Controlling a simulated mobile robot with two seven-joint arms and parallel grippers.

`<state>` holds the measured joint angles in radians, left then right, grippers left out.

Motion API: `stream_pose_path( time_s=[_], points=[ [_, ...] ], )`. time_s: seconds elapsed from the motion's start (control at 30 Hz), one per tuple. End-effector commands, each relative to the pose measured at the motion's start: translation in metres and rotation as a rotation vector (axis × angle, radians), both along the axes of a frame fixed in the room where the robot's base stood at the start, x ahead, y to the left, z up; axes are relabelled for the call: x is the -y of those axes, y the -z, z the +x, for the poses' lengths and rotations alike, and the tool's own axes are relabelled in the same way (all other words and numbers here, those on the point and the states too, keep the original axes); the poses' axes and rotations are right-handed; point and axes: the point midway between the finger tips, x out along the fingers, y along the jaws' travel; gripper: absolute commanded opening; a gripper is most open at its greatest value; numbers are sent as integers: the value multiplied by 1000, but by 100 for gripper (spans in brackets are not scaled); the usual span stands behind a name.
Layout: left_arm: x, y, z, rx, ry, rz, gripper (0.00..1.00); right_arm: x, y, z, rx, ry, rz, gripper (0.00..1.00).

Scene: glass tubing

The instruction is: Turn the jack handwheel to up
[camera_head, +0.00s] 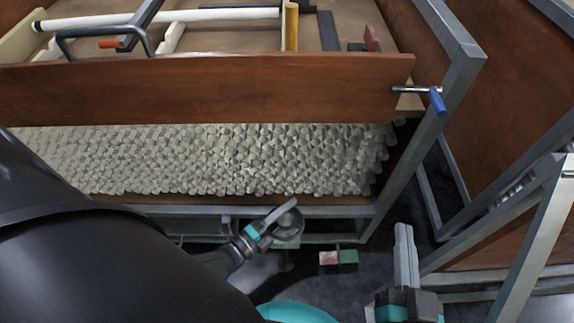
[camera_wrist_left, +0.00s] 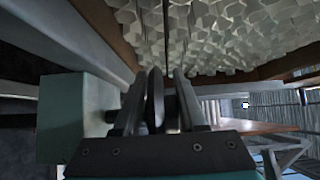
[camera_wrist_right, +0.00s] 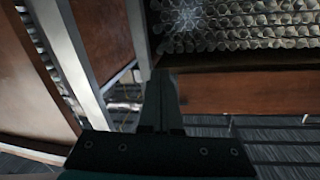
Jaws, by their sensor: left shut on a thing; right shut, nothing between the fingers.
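The jack handwheel (camera_head: 289,228) is a dark grey disc below the front edge of the wooden bench. My left gripper (camera_head: 282,214) reaches it from the lower left and is shut on it. In the left wrist view the handwheel (camera_wrist_left: 154,98) shows edge-on as a thin dark disc between the fingers. A grey-green block (camera_wrist_left: 75,115), perhaps the jack's body, is beside it. My right gripper (camera_head: 403,235) is shut and empty, low at the right, apart from the handwheel. Its closed fingers (camera_wrist_right: 161,95) also show in the right wrist view.
The bench's metal frame (camera_head: 400,180) and lower rail run close above and right of my grippers. A blue-handled lever (camera_head: 437,101) sticks out at the right. A red and green block pair (camera_head: 338,257) is below.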

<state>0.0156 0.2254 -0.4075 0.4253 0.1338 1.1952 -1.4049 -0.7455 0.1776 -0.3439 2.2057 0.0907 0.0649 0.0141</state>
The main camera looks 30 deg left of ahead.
Motion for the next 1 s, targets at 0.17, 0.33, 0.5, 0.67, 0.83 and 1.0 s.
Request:
stream_pose_path(
  time_s=[0.17, 0.33, 0.5, 0.67, 0.83, 1.0],
  points=[
    [0, -2, 0, 8, -33, -4, 0, 0, 0, 0, -9, -2, -4, 0],
    [-2, -3, -2, 9, -147, -6, 0, 2, 2, 4, -45, -3, -31, 0],
    [-6, -3, -4, 10, -241, -5, 0, 3, 4, 5, -63, -5, -44, 0],
    [-7, -3, -4, 10, -267, -2, 0, 3, 5, 5, -68, -5, -46, 0],
    [-8, -3, -4, 10, -266, -1, 0, 3, 5, 5, -68, -5, -46, 0],
    [-8, -3, -4, 10, -265, -1, 52, 3, 5, 5, -67, -5, -46, 0]
  ],
)
